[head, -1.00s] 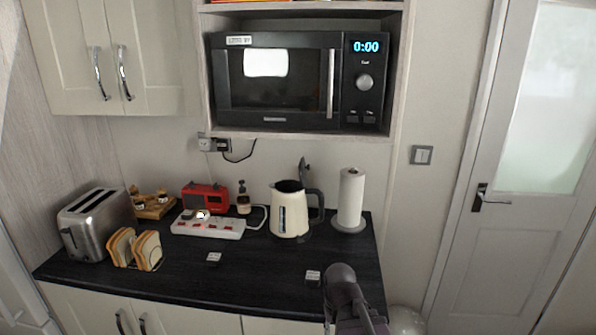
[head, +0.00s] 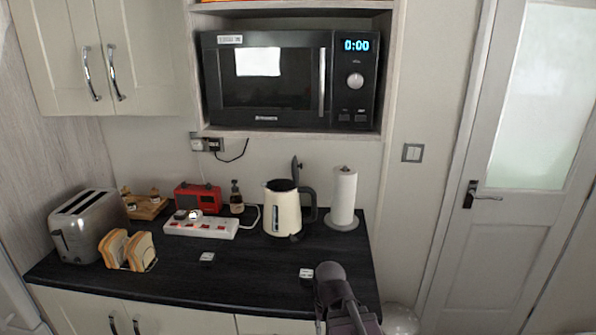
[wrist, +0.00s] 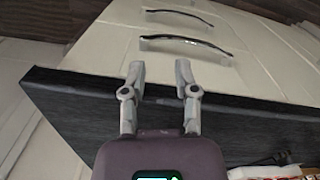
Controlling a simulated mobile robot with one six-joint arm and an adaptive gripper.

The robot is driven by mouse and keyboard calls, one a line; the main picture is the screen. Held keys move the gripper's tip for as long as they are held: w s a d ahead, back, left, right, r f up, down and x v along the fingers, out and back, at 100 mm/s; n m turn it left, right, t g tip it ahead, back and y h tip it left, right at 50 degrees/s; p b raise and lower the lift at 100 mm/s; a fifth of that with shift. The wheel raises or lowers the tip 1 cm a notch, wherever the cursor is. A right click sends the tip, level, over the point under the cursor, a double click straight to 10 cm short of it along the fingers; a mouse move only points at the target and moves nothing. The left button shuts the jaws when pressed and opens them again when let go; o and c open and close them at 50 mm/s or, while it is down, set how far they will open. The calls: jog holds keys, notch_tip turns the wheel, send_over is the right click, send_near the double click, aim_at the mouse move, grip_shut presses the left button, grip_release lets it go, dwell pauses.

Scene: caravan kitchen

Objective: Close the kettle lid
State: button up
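A cream kettle (head: 282,212) stands upright on the dark worktop, right of the middle, with its dark handle on its right. Its black lid (head: 296,172) is open and stands up above the body. In the wrist view my gripper (wrist: 159,68) is open and empty, its two grey fingers apart in front of the worktop's edge and cream drawer fronts. In the head view my arm shows at the front right of the worktop, nearer than the kettle, and the fingers are hidden. The kettle is not in the wrist view.
A paper towel roll (head: 343,197) stands just right of the kettle. A white power strip (head: 200,228), a red radio (head: 197,197) and a brown bottle (head: 236,197) are to its left. The microwave (head: 285,80) is above. The worktop (head: 235,272) is mostly clear in front.

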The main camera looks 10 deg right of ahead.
jog(key=c, duration=0.3)
jog(key=shift+w+a+r, duration=0.1)
jog(key=shift+w+r, duration=0.05)
jog(key=shift+w, duration=0.15)
grip_shut()
jog(key=w+r+t+y+p, duration=0.1)
jog(key=w+r, duration=0.1)
jog(key=w, duration=0.2)
jog(key=w+a+r+m+t+y+p, duration=0.1)
jog(key=w+r+y+p, duration=0.1)
jog(key=w, duration=0.1)
jog(key=w+a+r+t+y+p, duration=0.1)
jog(key=w+r, duration=0.1)
jog(key=w, duration=0.2)
jog(key=shift+w+r+m+t+y+p, duration=0.3)
jog(key=shift+w+r+m+y, duration=0.05)
jog(key=shift+r+m+y, duration=0.05)
jog(key=w+d+r+m+t+y+p, duration=0.1)
jog(key=w+d+r+m+t+p, duration=0.2)
jog(key=w+r, duration=0.7)
jog(key=w+d+r+m+t+y+p, duration=0.1)
jog(key=w+d+r+m+t+p, duration=0.3)
jog(key=w+d+r+m+t, duration=0.2)
jog(key=w+d+r+t, duration=0.2)
jog(key=w+d+r, duration=0.2)
jog(key=w+r, duration=0.1)
jog(key=shift+d+r+m+y, duration=0.3)
jog(key=shift+d+r+m, duration=0.05)
jog(key=shift+r+m, duration=0.05)
